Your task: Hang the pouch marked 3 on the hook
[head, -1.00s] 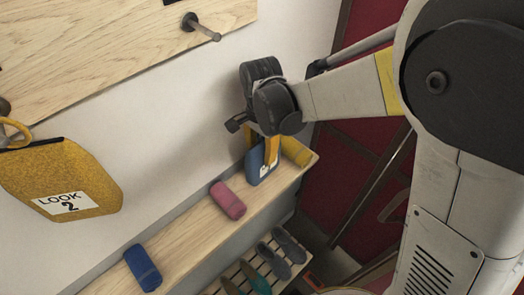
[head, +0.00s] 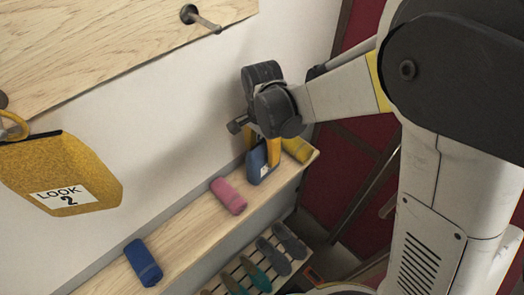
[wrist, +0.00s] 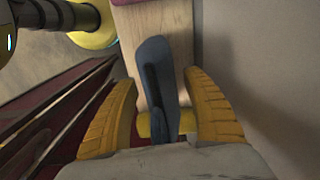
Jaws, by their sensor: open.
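A blue pouch (head: 257,164) with a white label stands near the far end of the wooden bench; its number is too small to read. It also shows in the wrist view (wrist: 157,75), seen from above. My gripper (head: 264,150) is above and around the blue pouch. In the wrist view its yellow fingers (wrist: 163,85) are open, one on each side of the pouch, with gaps showing. A bare dark hook (head: 203,20) sticks out from the wooden wall board at the top. A yellow pouch (head: 88,171) labelled "LOOK 2" hangs at the left.
The wooden bench (head: 186,229) also bears a pink roll (head: 228,195), a blue roll (head: 143,263) and a yellow roll (head: 298,149), close to my gripper. Below is a slatted rack (head: 237,272) with shoes.

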